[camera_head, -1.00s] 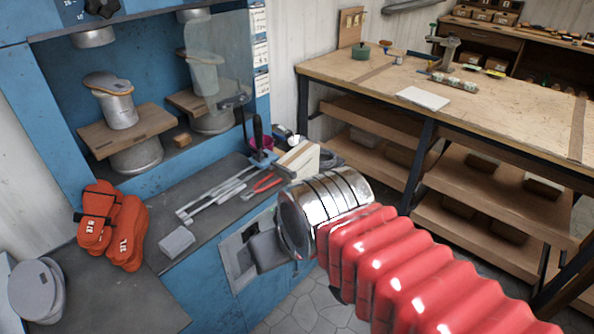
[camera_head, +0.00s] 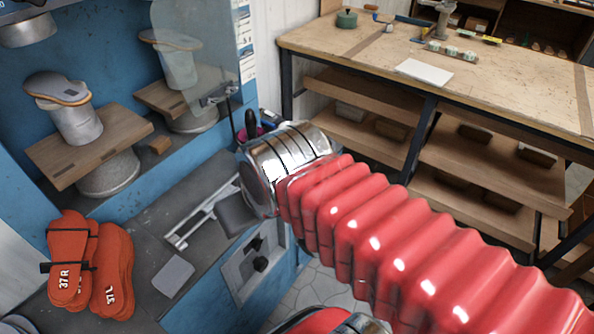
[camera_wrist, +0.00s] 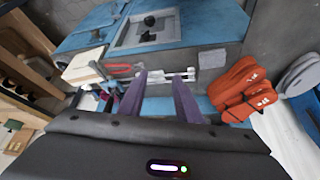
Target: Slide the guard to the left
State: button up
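The guard (camera_head: 200,42) is a clear, greyish panel on the blue machine. It stands in front of the right-hand pressing station, with a dark handle (camera_head: 220,95) at its lower edge. The left station, with a sandal on a grey form (camera_head: 70,115), is uncovered. My gripper (camera_wrist: 159,76) shows in the wrist view as two purple fingers, apart with nothing between them. In the head view my silver wrist and red arm hide the fingers. My wrist is below and right of the guard, apart from it. The wrist view does not clearly show the guard.
Orange soles (camera_head: 92,268) and a grey block (camera_head: 173,275) lie on the dark ledge at the left. A wooden workbench (camera_head: 350,50) stands to the right. A blue panel with a dark knob (camera_head: 260,263) is below.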

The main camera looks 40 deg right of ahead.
jog(key=shift+w, duration=0.4)
jog(key=shift+o, duration=0.6)
jog(key=shift+o, duration=0.8)
jog(key=shift+f, duration=0.1)
jog(key=w+d+f+m+g+y, duration=0.1)
jog(key=w+d+f+m+y, duration=0.15)
jog(key=f+m+y, duration=0.45)
jog(key=w+d+f+m+g+y, duration=0.2)
jog(key=d+f+m+y, duration=0.15)
jog(key=f+m, duration=0.35)
jog(key=d+f+m+t+h, duration=0.2)
jog(key=d+f+m+t, duration=0.1)
jog(key=d+m+t, duration=0.4)
jog(key=d+f+m+t+h, duration=0.2)
jog(key=d+f+m+t, duration=0.2)
jog(key=d+m+t, duration=0.3)
jog(key=d+m, duration=0.4)
jog(key=d, duration=0.5)
jog(key=shift+s+d+h, duration=0.3)
jog(key=shift+s+h, duration=0.05)
